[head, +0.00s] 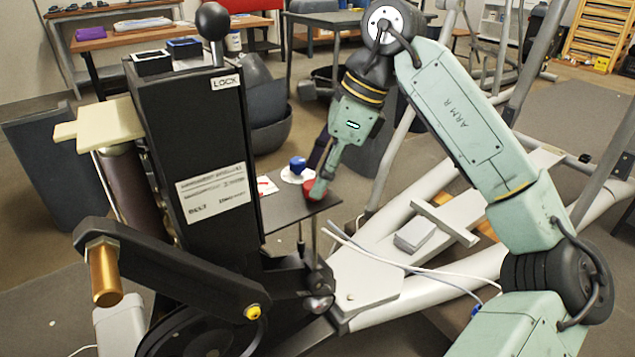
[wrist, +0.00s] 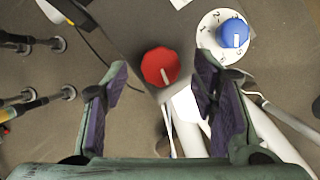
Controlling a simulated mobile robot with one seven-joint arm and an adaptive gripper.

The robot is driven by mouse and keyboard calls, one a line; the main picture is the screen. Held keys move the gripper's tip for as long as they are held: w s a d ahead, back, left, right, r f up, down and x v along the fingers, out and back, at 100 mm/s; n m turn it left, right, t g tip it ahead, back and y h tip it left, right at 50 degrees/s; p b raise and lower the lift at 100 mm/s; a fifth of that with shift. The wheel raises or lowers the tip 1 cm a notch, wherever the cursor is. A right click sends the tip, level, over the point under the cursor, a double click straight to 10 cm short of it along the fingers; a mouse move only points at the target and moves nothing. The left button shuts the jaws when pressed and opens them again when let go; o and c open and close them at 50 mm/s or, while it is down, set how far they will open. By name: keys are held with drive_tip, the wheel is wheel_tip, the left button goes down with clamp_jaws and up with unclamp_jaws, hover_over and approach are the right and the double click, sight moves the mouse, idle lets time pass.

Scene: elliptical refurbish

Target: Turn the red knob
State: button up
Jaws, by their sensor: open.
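The red knob (wrist: 160,68) shows in the wrist view between and just beyond my open fingers, with a pale pointer line on its face. In the head view the red knob (head: 311,190) sits on a dark plate (head: 301,213), partly hidden by my gripper. My gripper (head: 322,182) reaches down to it from above; in the wrist view its purple-padded fingers (wrist: 157,92) are apart with nothing held. I cannot tell whether they touch the knob.
A blue knob (wrist: 233,34) on a white numbered dial stands close to the right of the red knob; it also shows in the head view (head: 298,165). A tall black machine housing (head: 205,150) stands left of the plate. White frame tubes and cables lie to the right.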

drive_tip(key=shift+x, duration=0.8)
drive_tip(key=shift+c, duration=0.4)
drive_tip(key=c, duration=1.1)
